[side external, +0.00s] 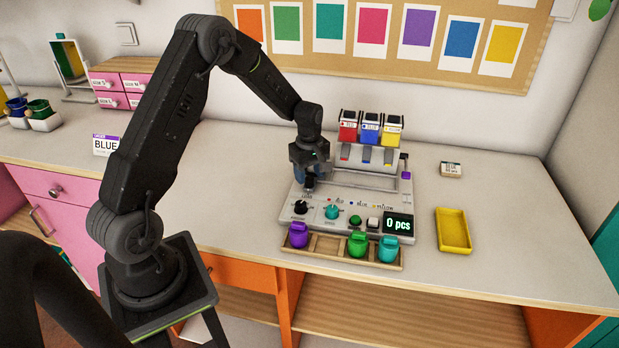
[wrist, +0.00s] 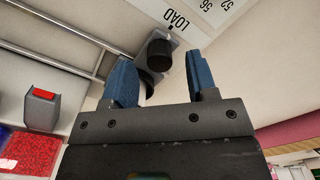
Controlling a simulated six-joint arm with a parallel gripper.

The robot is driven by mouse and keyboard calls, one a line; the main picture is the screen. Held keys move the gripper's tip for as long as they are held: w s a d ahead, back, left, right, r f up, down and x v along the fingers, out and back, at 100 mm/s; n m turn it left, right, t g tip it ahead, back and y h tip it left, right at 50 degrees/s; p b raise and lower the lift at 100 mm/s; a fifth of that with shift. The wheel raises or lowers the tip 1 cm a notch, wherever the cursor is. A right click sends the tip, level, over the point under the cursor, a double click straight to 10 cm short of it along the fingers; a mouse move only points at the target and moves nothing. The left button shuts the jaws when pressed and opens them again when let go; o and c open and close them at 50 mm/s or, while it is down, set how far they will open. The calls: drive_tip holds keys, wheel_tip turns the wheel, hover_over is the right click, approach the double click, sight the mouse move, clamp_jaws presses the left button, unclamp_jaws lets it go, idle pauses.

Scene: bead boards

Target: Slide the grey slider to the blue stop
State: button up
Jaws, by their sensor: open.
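The grey slider is a carriage with a dark round knob (wrist: 158,56), next to the LOAD mark (wrist: 176,18) in the wrist view. In the side view its knob (side external: 309,182) shows at the left end of the board's track, just under my gripper (side external: 311,174). In the wrist view my gripper (wrist: 160,60) has its two blue fingers apart, with the knob showing between them; I cannot tell how far the fingertips reach around it. The blue stop's mark (side external: 351,203) is a small blue dot and label right of LOAD, between the red and yellow marks.
Red, blue and yellow bead dispensers (side external: 371,128) stand behind the track. Dials, buttons and a "0 pcs" display (side external: 398,224) lie in front. A tray (side external: 327,246) of coloured jars sits at the front. A yellow tray (side external: 454,232) stands right, with free table around it.

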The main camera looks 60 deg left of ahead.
drive_tip(key=shift+f, duration=0.95)
clamp_jaws()
